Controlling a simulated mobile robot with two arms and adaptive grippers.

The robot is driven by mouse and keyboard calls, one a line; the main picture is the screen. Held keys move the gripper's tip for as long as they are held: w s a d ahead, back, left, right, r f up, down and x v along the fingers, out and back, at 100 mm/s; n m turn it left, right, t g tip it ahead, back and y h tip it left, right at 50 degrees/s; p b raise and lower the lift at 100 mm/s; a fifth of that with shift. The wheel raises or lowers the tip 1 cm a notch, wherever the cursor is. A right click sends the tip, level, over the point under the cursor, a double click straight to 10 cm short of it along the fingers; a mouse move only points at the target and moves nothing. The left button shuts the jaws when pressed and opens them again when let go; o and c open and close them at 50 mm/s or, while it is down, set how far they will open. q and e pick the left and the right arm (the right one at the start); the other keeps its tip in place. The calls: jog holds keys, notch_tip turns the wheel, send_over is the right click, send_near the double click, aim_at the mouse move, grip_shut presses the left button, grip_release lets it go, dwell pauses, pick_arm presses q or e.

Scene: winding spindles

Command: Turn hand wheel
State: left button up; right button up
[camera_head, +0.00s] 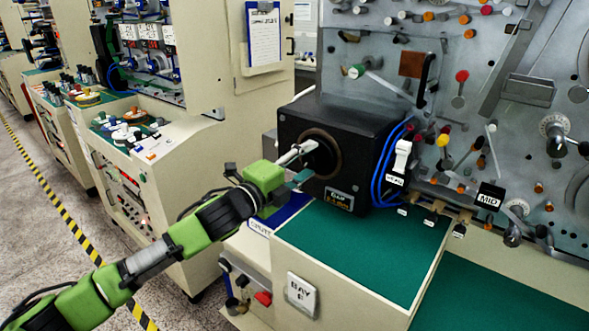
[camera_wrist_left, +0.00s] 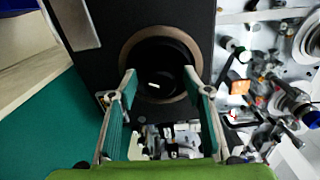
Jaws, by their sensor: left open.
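A round dark opening with a brown ring, which looks like the hand wheel (camera_head: 338,153), is set in the front face of a black box (camera_head: 362,140). It also shows in the left wrist view (camera_wrist_left: 160,32), with a dark centre and a small pale mark inside. My left gripper (camera_head: 305,161) is open in front of the ring. In the left wrist view its two fingers (camera_wrist_left: 159,75) reach forward on either side of the ring's lower part, with nothing between them. I cannot tell whether the fingertips touch the ring. My right gripper is not in view.
A green-topped bench (camera_head: 365,248) lies below the black box. Blue cables (camera_head: 381,175) run along the box's right side. A grey panel (camera_head: 480,50) with many knobs and spindles stands behind. A clipboard (camera_head: 264,35) hangs on a cream cabinet. The floor at left is clear.

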pick_arm(q)
jog(key=v, duration=1.1)
jog(key=shift+s+a, duration=0.15)
jog(key=shift+s, duration=0.15)
jog(key=shift+f, duration=0.1)
